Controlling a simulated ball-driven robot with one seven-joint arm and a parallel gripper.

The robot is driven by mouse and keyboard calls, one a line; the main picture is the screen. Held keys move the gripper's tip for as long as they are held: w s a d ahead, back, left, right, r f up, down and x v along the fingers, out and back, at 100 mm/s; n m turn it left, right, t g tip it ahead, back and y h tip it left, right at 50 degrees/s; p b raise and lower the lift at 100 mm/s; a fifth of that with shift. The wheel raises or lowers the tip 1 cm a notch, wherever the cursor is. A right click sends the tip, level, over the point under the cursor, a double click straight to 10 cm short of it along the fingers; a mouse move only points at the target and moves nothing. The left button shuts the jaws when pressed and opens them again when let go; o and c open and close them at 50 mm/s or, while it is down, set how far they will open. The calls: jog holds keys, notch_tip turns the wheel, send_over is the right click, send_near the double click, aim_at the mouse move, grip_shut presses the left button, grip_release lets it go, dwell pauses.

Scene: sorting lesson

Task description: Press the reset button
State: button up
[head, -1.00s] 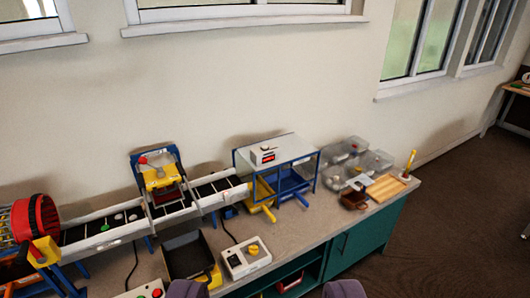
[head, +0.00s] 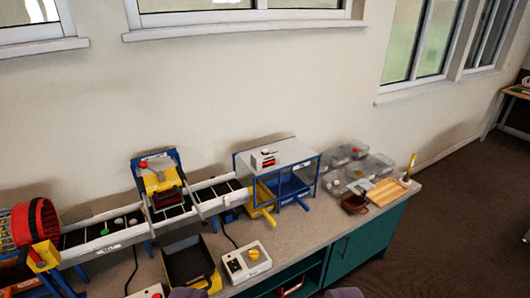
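I cannot read which control is the reset button. A white box (head: 246,262) with a yellow knob (head: 253,254) and dark parts stands at the bench's front edge. A second white control box (head: 149,292) is cut off by the bottom edge; a red button (head: 157,295) just shows on it. A small white unit with a red display (head: 268,157) sits on the clear-sided blue cabinet (head: 278,172).
A conveyor (head: 112,240) runs along the bench from a red drum (head: 35,222) to the cabinet. Clear bins (head: 375,165) and a wooden board (head: 385,192) are at right. Purple-grey rounded shapes (head: 344,293) edge in below.

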grip_shut()
dwell(1.7)
